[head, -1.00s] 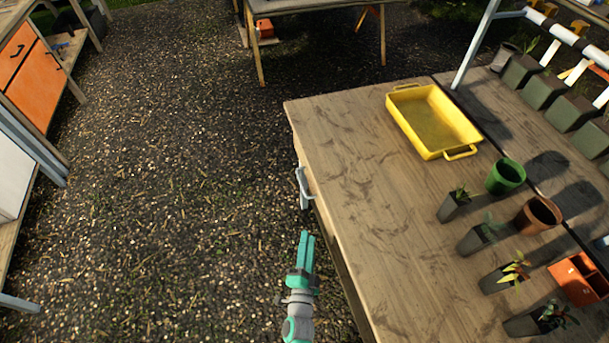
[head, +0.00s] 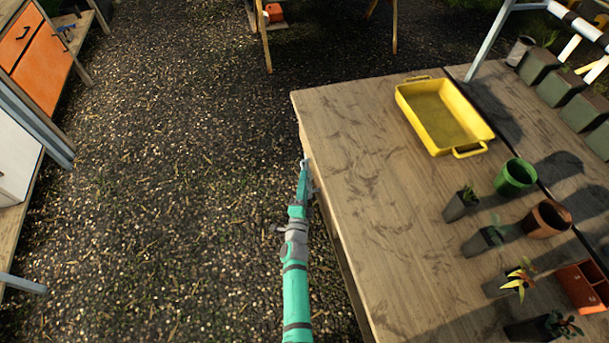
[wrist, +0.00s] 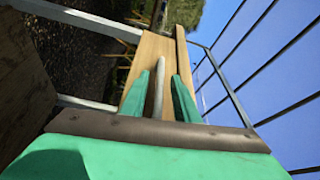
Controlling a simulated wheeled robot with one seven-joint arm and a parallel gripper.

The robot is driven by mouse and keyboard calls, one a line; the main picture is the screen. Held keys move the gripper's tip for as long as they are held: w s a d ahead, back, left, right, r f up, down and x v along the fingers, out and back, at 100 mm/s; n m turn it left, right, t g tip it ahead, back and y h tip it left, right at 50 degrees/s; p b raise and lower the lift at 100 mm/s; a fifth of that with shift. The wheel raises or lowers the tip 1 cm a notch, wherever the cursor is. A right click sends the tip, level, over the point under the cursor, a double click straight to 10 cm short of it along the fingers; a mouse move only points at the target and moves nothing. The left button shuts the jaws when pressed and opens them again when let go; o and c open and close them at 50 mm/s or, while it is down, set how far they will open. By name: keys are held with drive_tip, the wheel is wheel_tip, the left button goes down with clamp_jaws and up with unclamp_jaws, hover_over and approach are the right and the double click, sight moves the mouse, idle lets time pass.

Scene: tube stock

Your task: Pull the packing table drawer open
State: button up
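The packing table (head: 350,225) stands at the right, and its drawer is on the left side, mostly hidden under the top's edge. The grey drawer handle (head: 311,186) shows just beside my gripper (head: 304,172) in the head view. In the wrist view the pale wooden drawer front (wrist: 149,62) lies ahead, and the grey handle bar (wrist: 158,92) stands between the two green fingers of my gripper (wrist: 161,84). The fingers are apart, one on each side of the bar, with a visible gap on the right. The drawer looks closed.
On the tabletop are a yellow tray (head: 443,116), a green pot (head: 514,176), a brown pot (head: 544,218) and several small potted plants. An orange-fronted cabinet (head: 40,75) stands at the far left. The gravel (head: 180,190) between is clear.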

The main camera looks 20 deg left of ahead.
drive_tip(key=shift+x, duration=1.25)
clamp_jaws()
drive_tip(key=shift+w, duration=0.1)
